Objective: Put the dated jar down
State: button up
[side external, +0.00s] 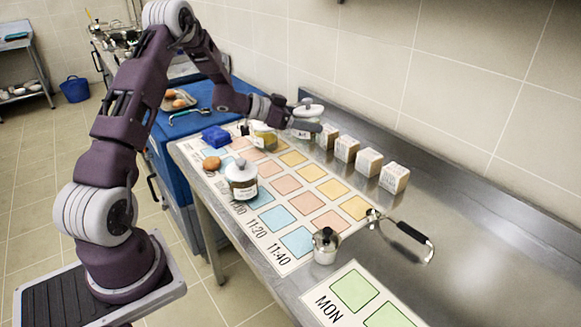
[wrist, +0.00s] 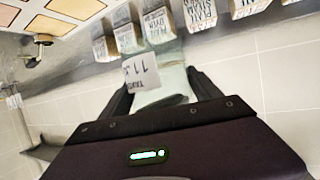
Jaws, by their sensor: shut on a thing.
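My gripper (wrist: 163,88) is shut on a pale glass jar (wrist: 172,78) with a white label (wrist: 141,74) that reads "TAKEN 11" and more I cannot read. In the side view my gripper (side external: 304,124) holds this jar, whose pale lid (side external: 309,102) shows above the fingers. It is at the back of the counter, beyond the coloured mat (side external: 252,222) and beside the row of blocks. I cannot tell whether its base touches the counter. A second jar (side external: 243,182), white-lidded with a brown label, stands on the mat. A jar with yellow contents (side external: 263,138) stands near my wrist.
Several lettered blocks (side external: 368,162) line the back of the counter, close to the held jar. A blue cloth (side external: 216,137) and round brown item (side external: 212,163) lie at the left. A steel pot (side external: 325,246), black-handled tool (side external: 410,233) and "MON" sheet (side external: 340,312) are nearer. The right counter is clear.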

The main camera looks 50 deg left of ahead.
jog(key=s+a+f, duration=0.1)
jog(key=f, duration=0.2)
jog(key=a+f, duration=0.1)
jog(key=f, duration=0.3)
jog(key=s+a+f, duration=0.1)
jog(key=f, duration=0.2)
jog(key=shift+s+a+f, duration=0.2)
jog(key=shift+s+a, duration=0.1)
jog(key=shift+s, duration=0.05)
jog(key=shift+f, duration=0.15)
jog(key=o, duration=2)
